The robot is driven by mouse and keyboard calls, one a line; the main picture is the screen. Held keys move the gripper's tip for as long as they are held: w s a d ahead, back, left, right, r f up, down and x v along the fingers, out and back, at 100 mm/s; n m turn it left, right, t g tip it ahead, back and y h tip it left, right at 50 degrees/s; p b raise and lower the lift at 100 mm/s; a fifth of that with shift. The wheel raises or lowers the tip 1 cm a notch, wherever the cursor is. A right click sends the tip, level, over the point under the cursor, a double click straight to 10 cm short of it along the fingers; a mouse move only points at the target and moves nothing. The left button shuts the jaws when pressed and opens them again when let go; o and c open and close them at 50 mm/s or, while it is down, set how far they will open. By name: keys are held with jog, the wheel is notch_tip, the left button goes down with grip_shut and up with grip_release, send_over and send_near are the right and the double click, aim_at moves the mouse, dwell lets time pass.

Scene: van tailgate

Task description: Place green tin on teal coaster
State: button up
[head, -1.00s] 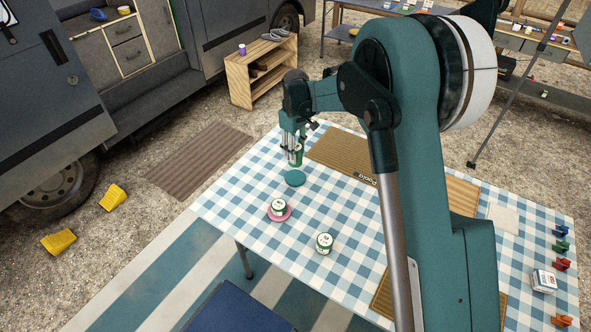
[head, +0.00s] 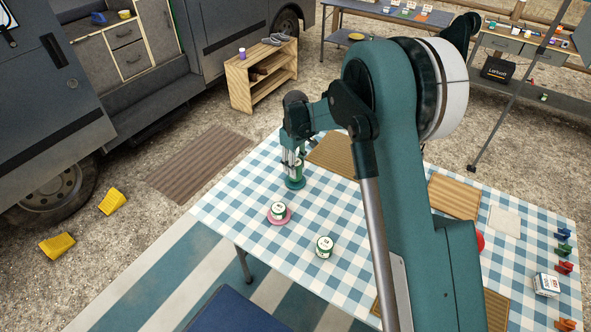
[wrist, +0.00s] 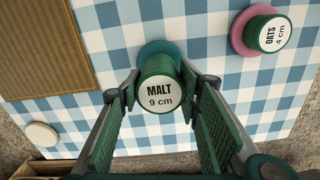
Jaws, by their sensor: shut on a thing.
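My gripper (head: 293,163) is shut on a green tin (wrist: 158,88) with a white lid marked MALT 9 cm. The tin is upright between the two fingers in the wrist view. It also shows under the fingers in the head view (head: 298,169). The teal coaster (head: 294,184) is directly below the tin on the checked tablecloth. In the wrist view, part of the coaster (wrist: 160,47) shows past the tin's far edge; the rest is hidden. I cannot tell whether the tin's base touches the coaster.
A shorter green tin marked OATS 4 cm (wrist: 274,34) stands on a pink coaster (wrist: 238,36) nearby. Another white-topped green tin (head: 324,246) stands nearer the table's front. A brown ribbed mat (head: 334,156) lies behind my gripper. The cloth left of the teal coaster is clear.

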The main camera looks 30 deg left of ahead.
jog(key=shift+f, duration=0.75)
jog(key=shift+f, duration=0.15)
jog(key=o, duration=0.9)
jog(key=shift+o, duration=0.2)
notch_tip(320, 180, up, 12)
jog(key=shift+r+p, duration=0.15)
jog(key=shift+p, duration=0.55)
